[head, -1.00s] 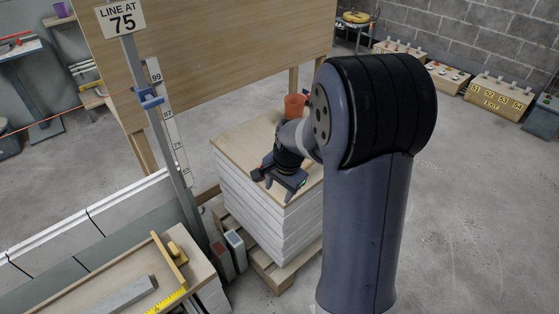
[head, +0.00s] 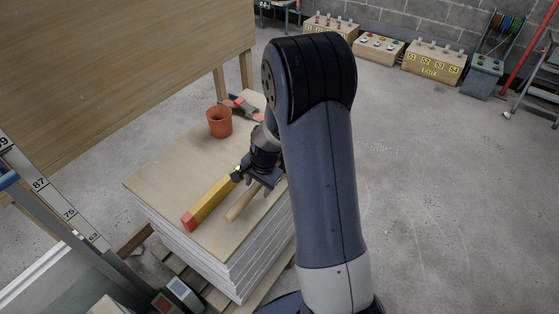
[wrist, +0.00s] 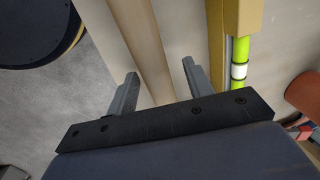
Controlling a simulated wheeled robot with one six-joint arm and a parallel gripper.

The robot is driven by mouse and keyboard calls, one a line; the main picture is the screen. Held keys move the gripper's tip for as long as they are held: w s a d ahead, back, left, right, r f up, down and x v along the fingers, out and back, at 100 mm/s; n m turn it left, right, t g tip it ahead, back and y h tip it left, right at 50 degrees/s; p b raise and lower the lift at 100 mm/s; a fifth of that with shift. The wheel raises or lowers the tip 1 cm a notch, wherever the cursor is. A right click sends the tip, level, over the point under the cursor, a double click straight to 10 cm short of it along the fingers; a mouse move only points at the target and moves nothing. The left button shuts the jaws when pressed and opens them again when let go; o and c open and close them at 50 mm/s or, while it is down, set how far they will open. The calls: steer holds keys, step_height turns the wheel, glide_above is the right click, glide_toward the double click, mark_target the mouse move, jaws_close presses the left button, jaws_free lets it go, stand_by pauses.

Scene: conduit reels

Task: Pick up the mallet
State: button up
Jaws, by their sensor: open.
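A pale wooden handle (head: 243,203), which looks like the mallet's, lies on the board stack (head: 150,187). Its near end shows in the head view, but no mallet head is visible; my gripper and arm cover that side. My gripper (head: 258,180) is over the handle, pointing down. In the wrist view, the fingers of my gripper (wrist: 160,72) are apart, with the handle (wrist: 143,40) running between them. I cannot tell how far above it they are.
A yellow level (head: 212,199) with a red end lies close beside the handle. An orange pot (head: 219,121) stands farther back, with a red-and-grey tool (head: 241,106) behind it. A wooden panel (head: 120,70) rises at left. Open floor is at right.

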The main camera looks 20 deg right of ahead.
jaws_close()
stand_by(0.4)
steer(key=shift+r, duration=0.1)
